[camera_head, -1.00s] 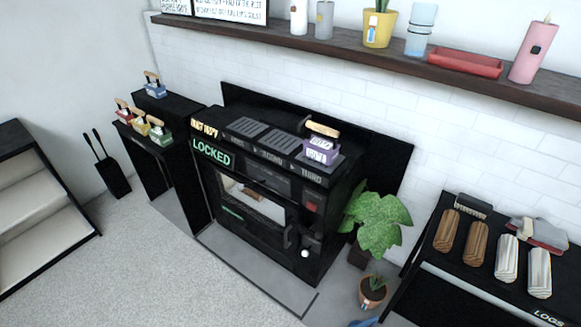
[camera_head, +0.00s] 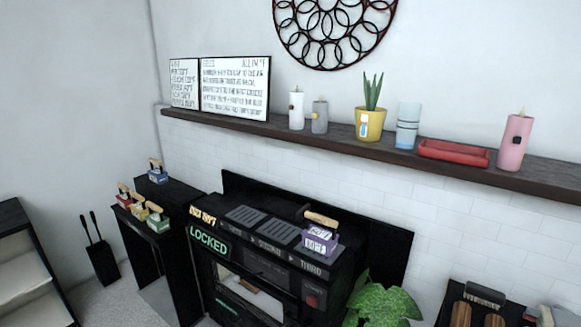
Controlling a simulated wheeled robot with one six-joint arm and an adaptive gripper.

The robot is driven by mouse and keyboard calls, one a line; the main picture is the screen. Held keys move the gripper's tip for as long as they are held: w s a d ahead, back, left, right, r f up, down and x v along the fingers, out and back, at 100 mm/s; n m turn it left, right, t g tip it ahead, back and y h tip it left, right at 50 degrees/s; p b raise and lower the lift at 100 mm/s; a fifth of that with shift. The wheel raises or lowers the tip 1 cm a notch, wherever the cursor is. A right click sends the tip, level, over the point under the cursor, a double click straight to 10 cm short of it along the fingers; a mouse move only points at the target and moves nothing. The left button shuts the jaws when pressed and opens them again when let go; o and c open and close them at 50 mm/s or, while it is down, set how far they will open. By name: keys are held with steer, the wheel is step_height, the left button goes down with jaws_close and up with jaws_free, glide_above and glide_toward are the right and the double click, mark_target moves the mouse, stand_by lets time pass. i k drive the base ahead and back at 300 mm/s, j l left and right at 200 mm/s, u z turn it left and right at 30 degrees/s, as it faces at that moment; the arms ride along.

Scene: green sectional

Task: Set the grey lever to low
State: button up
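The black stove (camera_head: 255,262) stands against the white brick wall, low in the head view. A green "LOCKED" sign (camera_head: 208,241) is on its upper left. Its top has slots with labels, and "SECOND" and "THIRD" can be read. A purple block with a wooden handle (camera_head: 319,238) sits at the third slot. I cannot make out a grey lever; the lower front of the stove is cut off by the frame. My gripper is not in view.
A dark mantel shelf (camera_head: 350,148) holds text boards (camera_head: 234,86), candles, a yellow plant pot (camera_head: 370,124) and a red tray (camera_head: 453,153). Black stands (camera_head: 168,190) at left hold several small handled blocks. A green plant (camera_head: 384,303) stands right of the stove, near a log rack.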

mark_target(236, 278)
steer(key=i+j, duration=0.25)
steer(key=j, duration=0.15)
steer(key=i+j, duration=0.2)
steer(key=j, duration=0.2)
steer(key=i+j, duration=0.25)
steer(key=j, duration=0.2)
steer(key=i+j, duration=0.25)
steer(key=j, duration=0.15)
steer(key=i+j, duration=0.2)
steer(key=j, duration=0.2)
steer(key=i+j, duration=0.25)
steer(key=j, duration=0.15)
steer(key=i+j, duration=0.25)
steer(key=j, duration=0.15)
steer(key=i+j, duration=0.2)
steer(key=j, duration=0.25)
steer(key=z, duration=0.05)
